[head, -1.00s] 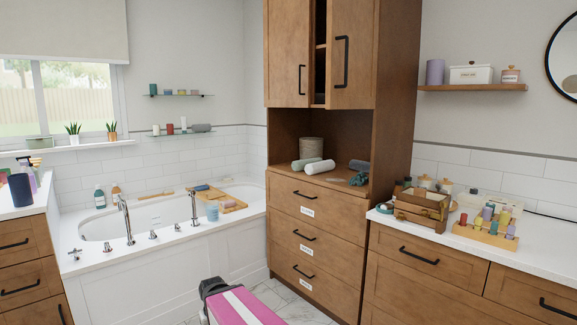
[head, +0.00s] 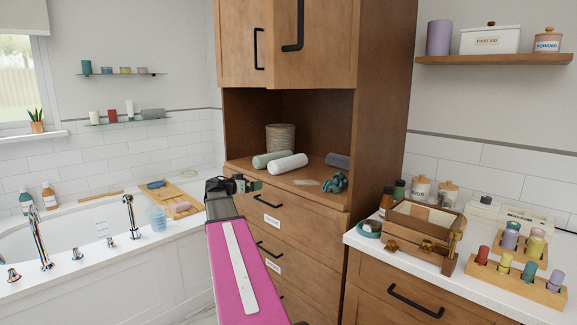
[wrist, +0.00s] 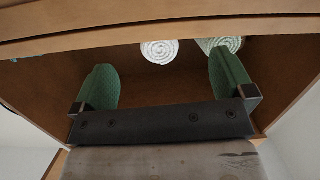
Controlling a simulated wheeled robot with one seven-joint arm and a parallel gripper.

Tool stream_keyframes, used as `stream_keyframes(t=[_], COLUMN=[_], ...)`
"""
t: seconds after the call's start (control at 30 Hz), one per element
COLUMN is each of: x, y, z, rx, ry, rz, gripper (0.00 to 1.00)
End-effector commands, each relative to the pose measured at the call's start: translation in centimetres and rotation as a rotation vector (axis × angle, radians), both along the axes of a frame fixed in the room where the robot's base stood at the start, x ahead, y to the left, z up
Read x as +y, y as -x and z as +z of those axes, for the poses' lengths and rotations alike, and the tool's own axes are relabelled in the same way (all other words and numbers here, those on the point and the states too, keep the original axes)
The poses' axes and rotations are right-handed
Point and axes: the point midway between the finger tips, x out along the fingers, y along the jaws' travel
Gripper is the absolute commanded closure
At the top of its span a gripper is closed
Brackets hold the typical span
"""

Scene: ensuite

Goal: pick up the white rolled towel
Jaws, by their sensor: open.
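The white rolled towel (head: 288,164) lies on the wooden cabinet's open shelf (head: 310,178), its near end showing as a spiral in the wrist view (wrist: 159,51). A pale green rolled towel (head: 271,159) lies close beside it on the left, and its spiral end also shows in the wrist view (wrist: 221,44). My gripper (head: 247,184) is in front of the shelf's edge, left of and nearer than the white towel. In the wrist view its green-padded fingers (wrist: 163,68) are spread with nothing between them. The white towel appears beyond them, apart from them.
A woven basket (head: 281,137) stands behind the towels. A dark grey roll (head: 338,161) and a teal item (head: 335,182) lie to the right on the shelf. Cabinet doors (head: 315,42) hang above the opening. A counter with a wooden box (head: 418,227) is at right.

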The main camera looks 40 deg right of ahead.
Motion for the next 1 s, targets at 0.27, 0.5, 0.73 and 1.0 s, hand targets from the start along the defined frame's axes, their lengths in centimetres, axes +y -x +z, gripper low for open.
stream_keyframes(t=[0.27, 0.5, 0.73, 1.0], x=[-3.8, -6.8, -9.0, -11.8], y=[-0.4, -0.7, -0.8, -1.0], z=[4.9, 4.8, 4.8, 4.8], rx=[-0.122, -0.122, -0.121, -0.119], ry=[0.132, 0.132, 0.131, 0.131], rz=[-0.033, -0.034, -0.032, -0.034], gripper=[0.00, 0.00, 0.00, 0.00])
